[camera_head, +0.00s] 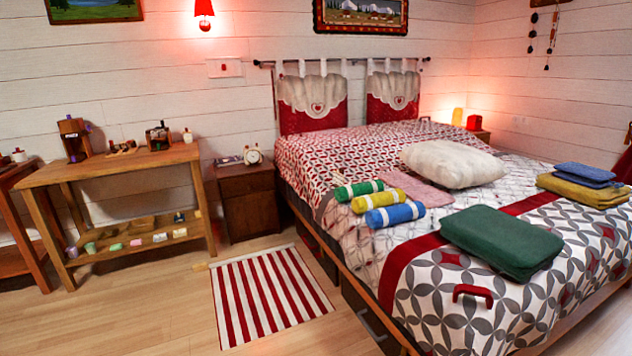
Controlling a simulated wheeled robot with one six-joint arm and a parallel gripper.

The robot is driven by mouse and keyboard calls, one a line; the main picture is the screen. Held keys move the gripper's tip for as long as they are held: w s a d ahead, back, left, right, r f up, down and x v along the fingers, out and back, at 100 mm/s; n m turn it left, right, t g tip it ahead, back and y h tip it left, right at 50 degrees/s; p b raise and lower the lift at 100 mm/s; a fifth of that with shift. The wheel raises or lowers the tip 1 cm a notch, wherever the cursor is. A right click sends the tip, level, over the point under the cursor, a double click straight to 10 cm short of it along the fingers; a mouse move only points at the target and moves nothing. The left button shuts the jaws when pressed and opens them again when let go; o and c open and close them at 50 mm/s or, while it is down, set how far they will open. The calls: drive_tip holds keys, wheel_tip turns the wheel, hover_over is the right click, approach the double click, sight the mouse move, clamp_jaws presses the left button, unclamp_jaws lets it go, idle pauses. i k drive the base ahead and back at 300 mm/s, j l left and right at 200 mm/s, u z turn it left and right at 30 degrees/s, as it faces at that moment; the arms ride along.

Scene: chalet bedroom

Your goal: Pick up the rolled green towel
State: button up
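The rolled green towel (346,192) lies on the near left side of the bed, with a pale band around it. It is the farthest of three rolls side by side. A rolled yellow towel (365,203) lies just in front of it, and a rolled blue towel (407,211) is nearest. The green roll's top shows clear, and its lower front is partly hidden by the yellow roll. My gripper is not in view, so its state does not show.
The bed (430,270) also holds a white pillow (453,163), a pink cloth (413,190), a large green folded item (500,241) and folded blue and yellow textiles. A nightstand (249,205) and wooden table (130,166) stand left. A striped rug (268,295) lies on open floor.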

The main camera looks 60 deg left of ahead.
sight(342, 194)
drive_tip(key=j+u, duration=0.15)
drive_tip(key=j, duration=0.45)
drive_tip(key=j+u, duration=0.15)
drive_tip(key=j, duration=0.5)
drive_tip(key=j+u, duration=0.15)
drive_tip(key=j, duration=0.5)
drive_tip(key=j+u, duration=0.15)
drive_tip(key=j, duration=0.45)
drive_tip(key=j+u, duration=0.1)
drive_tip(key=j, duration=0.5)
drive_tip(key=i+j+u, duration=0.15)
drive_tip(key=j, duration=0.45)
